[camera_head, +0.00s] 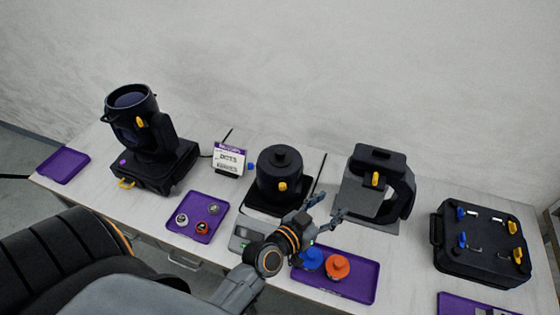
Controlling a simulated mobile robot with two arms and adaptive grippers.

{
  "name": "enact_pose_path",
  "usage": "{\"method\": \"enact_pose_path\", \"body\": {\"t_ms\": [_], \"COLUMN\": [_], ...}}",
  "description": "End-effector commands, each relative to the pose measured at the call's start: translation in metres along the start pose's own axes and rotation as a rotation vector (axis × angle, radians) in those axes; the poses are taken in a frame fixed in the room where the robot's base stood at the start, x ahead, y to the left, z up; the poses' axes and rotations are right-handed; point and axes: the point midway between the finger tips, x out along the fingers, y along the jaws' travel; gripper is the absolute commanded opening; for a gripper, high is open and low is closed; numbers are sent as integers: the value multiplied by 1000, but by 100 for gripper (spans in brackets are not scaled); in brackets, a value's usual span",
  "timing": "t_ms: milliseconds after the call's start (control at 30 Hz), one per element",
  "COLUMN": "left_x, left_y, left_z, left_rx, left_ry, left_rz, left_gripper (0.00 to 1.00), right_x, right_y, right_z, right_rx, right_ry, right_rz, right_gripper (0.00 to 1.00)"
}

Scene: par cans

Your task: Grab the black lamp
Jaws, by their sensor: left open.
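A black lamp (131,108) with a round lens tilts up on its black base (150,175) at the left of the table. A black cylinder with a knob on top and a yellow catch (279,172) stands upright on a flat black plate in the middle; I cannot tell whether it is also a lamp. My left gripper (327,208) is open and empty, in front and to the right of this cylinder, apart from the left lamp. Its fingers point toward the back right. My right gripper is out of view.
A black yoke-shaped part (375,185) stands right of the gripper, and a black case (484,243) farther right. A purple tray (350,290) with blue and orange knobs lies below the gripper. Another purple tray (203,232) and a small sign (229,158) are nearby.

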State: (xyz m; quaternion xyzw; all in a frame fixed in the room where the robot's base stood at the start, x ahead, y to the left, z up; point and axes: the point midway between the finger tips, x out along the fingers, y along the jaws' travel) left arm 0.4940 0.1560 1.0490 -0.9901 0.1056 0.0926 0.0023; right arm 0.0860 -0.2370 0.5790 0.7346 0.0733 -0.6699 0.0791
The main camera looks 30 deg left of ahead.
Motion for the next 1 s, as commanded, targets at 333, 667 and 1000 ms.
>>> {"method": "enact_pose_path", "body": {"t_ms": [333, 667, 1000], "left_x": [5, -6, 35], "left_y": [-114, -153, -199], "left_z": [11, 36, 28], "left_rx": [-59, -63, -64], "left_ry": [218, 180, 183], "left_rz": [-613, -843, -840], "left_gripper": [56, 56, 56], "right_x": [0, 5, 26], "right_y": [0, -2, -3], "right_z": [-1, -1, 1], "right_rx": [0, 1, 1], "right_ry": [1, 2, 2], "right_rz": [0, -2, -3], "right_gripper": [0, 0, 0]}}
